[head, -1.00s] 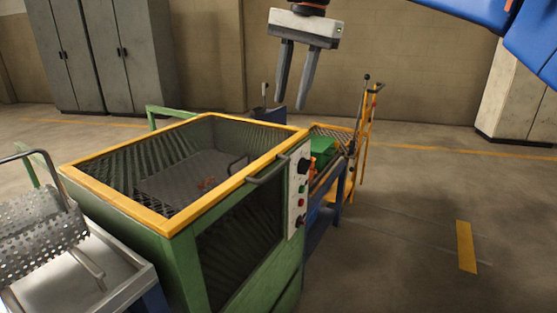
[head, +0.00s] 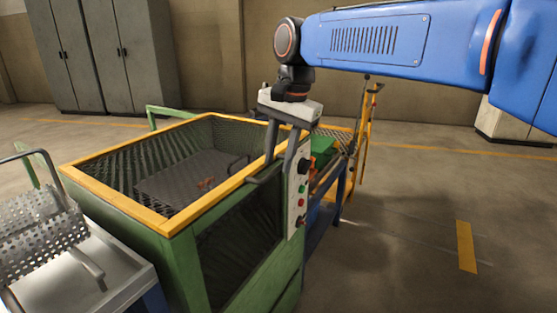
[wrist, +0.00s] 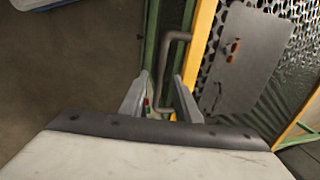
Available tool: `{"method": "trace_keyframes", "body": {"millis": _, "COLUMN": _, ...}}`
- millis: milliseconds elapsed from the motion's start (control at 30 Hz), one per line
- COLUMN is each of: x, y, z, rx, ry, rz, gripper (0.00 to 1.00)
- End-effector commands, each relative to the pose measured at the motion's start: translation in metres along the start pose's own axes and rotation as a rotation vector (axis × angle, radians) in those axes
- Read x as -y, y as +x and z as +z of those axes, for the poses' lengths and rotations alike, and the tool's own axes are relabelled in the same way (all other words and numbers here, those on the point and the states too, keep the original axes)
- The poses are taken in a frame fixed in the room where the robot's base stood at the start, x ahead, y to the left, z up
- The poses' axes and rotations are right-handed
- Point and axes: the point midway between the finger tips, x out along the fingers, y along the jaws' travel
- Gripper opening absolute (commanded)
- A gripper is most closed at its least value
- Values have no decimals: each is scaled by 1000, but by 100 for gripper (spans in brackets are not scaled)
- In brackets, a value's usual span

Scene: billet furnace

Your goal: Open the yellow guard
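The yellow guard (head: 119,202) is a yellow frame lying level on top of a green cabinet (head: 184,274). A dark bar handle (head: 258,180) is on its edge nearest the control panel; it also shows in the wrist view (wrist: 174,38). My gripper (head: 275,172) is down at this handle, pointing downward. In the wrist view the two fingers of my gripper (wrist: 160,100) are apart, with the handle bar running between them. I cannot tell whether either finger touches the bar.
A control panel (head: 297,190) with knobs and buttons is right beside the fingers. A dark plate (head: 190,178) lies inside the cabinet. A metal cart with a perforated basket (head: 40,240) stands at left. A blue bench (head: 325,215) stands behind the panel. Floor at right is clear.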

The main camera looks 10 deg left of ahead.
Motion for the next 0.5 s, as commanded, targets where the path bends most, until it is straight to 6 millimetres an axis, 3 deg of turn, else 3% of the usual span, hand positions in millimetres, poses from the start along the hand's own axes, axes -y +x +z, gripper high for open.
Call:
{"method": "trace_keyframes", "body": {"millis": 433, "x": 0, "y": 10, "z": 0, "rx": 0, "ry": 0, "rz": 0, "gripper": 29}}
{"method": "trace_keyframes", "body": {"millis": 500, "x": 0, "y": 10, "z": 0, "rx": 0, "ry": 0, "rz": 0, "gripper": 15}}
